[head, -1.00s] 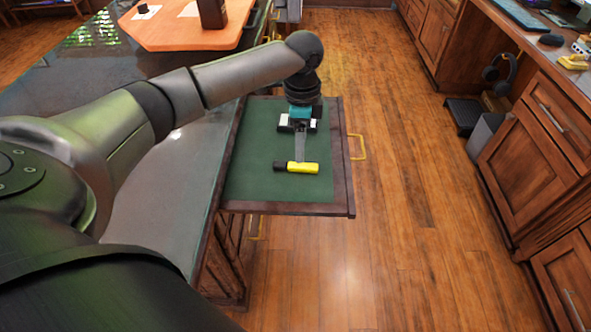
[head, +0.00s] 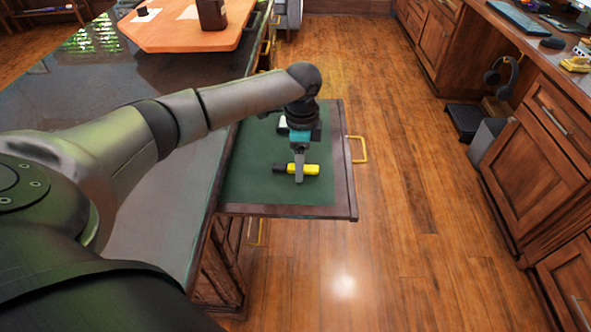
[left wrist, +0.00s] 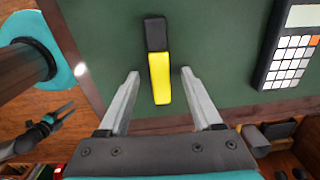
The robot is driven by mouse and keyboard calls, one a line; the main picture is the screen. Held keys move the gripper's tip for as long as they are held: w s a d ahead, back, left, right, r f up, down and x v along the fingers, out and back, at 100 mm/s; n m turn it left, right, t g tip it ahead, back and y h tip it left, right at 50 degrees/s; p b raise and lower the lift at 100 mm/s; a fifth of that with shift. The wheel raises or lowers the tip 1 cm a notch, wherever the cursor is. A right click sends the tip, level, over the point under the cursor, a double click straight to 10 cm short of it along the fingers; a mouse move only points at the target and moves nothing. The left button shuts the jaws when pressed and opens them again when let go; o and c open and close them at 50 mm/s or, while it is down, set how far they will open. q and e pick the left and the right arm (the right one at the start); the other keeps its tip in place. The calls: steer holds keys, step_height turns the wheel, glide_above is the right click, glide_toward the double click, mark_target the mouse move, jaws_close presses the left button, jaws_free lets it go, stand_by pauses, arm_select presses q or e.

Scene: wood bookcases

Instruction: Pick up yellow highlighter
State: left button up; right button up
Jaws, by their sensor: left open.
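The yellow highlighter (head: 309,169) with a black cap lies flat on the green lining of an open drawer (head: 247,178). In the left wrist view the highlighter (left wrist: 160,78) lies lengthwise, its black end at the top, its yellow end reaching in between my fingertips. My left gripper (head: 299,180) is over the highlighter, pointing down. In the left wrist view the left gripper (left wrist: 160,73) is open, one finger on each side of the yellow body with a gap at both sides. The head view shows the near finger covering part of the highlighter.
A calculator (left wrist: 290,48) lies in the drawer right of the highlighter in the wrist view. A dark countertop (head: 165,200) borders the drawer's left. The wooden floor (head: 400,220) right of the drawer is clear. Cabinets (head: 535,140) stand far right.

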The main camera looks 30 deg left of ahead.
arm_select(q)
steer(key=shift+c, duration=0.2)
jaws_close()
stand_by(0.4)
